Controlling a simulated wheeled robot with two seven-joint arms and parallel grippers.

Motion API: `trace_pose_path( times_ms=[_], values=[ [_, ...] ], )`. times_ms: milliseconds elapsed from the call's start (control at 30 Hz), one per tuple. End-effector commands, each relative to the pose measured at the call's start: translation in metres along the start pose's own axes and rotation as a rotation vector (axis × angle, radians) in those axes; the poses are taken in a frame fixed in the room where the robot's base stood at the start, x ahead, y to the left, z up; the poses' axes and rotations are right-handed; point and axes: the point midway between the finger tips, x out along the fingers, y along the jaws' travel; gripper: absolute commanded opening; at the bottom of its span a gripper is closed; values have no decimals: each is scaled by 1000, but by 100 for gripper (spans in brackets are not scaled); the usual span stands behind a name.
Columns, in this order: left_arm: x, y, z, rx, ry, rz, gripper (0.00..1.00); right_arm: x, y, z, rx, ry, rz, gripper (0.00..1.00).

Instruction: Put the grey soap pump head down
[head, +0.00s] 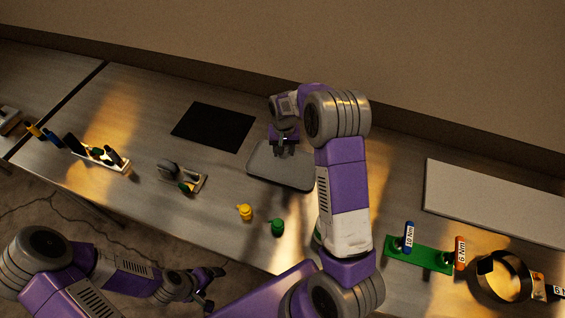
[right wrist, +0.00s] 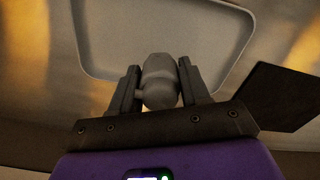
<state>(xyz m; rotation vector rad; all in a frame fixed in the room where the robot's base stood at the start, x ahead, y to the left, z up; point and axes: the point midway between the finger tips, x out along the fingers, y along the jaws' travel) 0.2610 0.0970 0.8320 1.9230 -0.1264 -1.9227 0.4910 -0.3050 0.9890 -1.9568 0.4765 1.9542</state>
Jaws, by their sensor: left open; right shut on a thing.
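The grey soap pump head (right wrist: 160,82) is between the fingers of my right gripper (right wrist: 160,92) in the right wrist view. My right gripper (head: 285,152) is shut on it, over the grey tray (head: 262,172) in the head view. The tray also shows in the right wrist view (right wrist: 88,45). I cannot tell whether the pump head touches the tray. In the head view the pump head is mostly hidden by the gripper. My left gripper (head: 212,288) is open and empty, low at the table's front side.
A yellow pump head (head: 245,212) and a green one (head: 277,227) stand in front of the tray. A black mat (head: 213,127) lies left of it.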

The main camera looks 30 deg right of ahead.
Motion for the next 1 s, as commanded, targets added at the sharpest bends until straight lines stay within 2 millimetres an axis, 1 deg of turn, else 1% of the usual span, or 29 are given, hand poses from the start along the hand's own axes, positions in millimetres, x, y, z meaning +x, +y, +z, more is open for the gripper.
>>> trace_pose_path(
  times_ms=[33,100,333,533,767,933,967,1000],
  values=[
    [0,0,0,0,0,0,88,10,0,1,0,-4,1,12],
    [0,0,0,0,0,0,88,21,0,0,0,-2,0,12],
    [0,0,0,0,0,0,88,40,0,0,0,-1,0,12],
    [0,0,0,0,0,0,88,66,0,0,0,0,0,12],
    [0,0,0,0,0,0,88,68,0,0,0,2,-1,12],
    [4,-2,0,0,0,0,88,73,0,0,0,1,0,12],
    [3,-1,0,0,0,0,88,72,0,0,0,1,0,50],
    [3,-1,0,0,0,0,88,72,0,0,0,1,0,57]
  ],
)
